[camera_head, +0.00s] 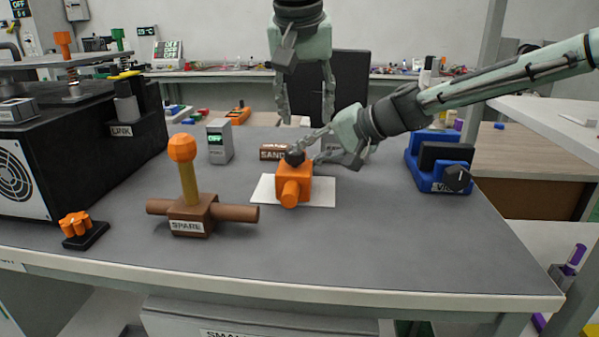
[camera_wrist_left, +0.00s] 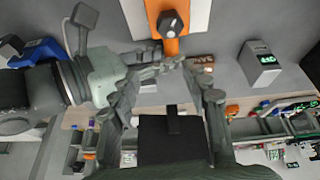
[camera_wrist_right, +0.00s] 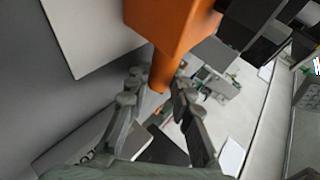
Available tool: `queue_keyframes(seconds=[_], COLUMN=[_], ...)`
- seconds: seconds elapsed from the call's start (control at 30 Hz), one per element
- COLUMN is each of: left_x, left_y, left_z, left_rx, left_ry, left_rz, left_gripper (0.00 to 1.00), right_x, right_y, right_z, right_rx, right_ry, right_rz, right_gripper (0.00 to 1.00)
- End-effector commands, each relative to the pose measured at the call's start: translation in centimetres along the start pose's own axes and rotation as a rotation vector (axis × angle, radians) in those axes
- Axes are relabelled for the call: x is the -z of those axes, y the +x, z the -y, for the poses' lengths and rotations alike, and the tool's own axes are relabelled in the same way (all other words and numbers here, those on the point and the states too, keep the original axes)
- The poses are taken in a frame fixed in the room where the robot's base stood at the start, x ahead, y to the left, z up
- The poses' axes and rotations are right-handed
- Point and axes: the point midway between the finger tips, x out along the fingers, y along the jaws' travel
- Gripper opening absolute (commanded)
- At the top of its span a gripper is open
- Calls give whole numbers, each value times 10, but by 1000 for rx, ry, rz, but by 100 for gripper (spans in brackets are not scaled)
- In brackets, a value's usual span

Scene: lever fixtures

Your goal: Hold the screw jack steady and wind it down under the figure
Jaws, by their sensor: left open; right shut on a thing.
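The screw jack is an orange block (camera_head: 293,182) with a dark knob (camera_head: 295,157) on top and an orange stub facing front. It stands on a white sheet (camera_head: 322,190). My right gripper (camera_head: 322,147) comes in from the right and is shut on the jack's rear orange stub (camera_wrist_right: 164,72). My left gripper (camera_head: 306,118) hangs open and empty above and behind the jack, apart from the knob (camera_wrist_left: 171,23). A grey box (camera_head: 219,142) with a lit green display stands left of the jack. It also shows in the left wrist view (camera_wrist_left: 261,62), its figure too small to read surely.
A brown fixture (camera_head: 190,213) marked SPARE with an orange-topped lever stands front left. A brown labelled block (camera_head: 273,152) lies behind the jack. A blue fixture (camera_head: 440,165) stands right, a black machine (camera_head: 70,150) left. The front right of the table (camera_head: 420,240) is clear.

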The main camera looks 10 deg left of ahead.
Motion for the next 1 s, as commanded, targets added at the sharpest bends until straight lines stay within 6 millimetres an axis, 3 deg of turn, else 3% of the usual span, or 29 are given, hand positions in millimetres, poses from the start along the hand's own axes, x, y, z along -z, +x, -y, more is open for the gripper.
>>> queue_keyframes(seconds=[0.03,0.17,0.23,0.43,0.6,1.0], left_x=[9,11,12,-16,-26,-42], left_y=[-5,-1,0,18,24,58], left_z=[-12,-17,-15,11,20,23], left_rx=[-21,7,29,200,263,266], left_ry=[-73,-372,-537,-870,-963,-966], left_rz=[-17,65,107,312,366,365], left_gripper=[47,47,47,47,47,47], right_x=[0,0,0,0,0,0], right_y=[0,0,0,0,0,0], right_z=[0,0,0,0,0,0], right_rx=[0,1,1,1,0,0], right_ry=[0,0,0,0,0,0], right_rz=[0,0,0,0,0,1], right_gripper=[0,0,0,0,0,0])
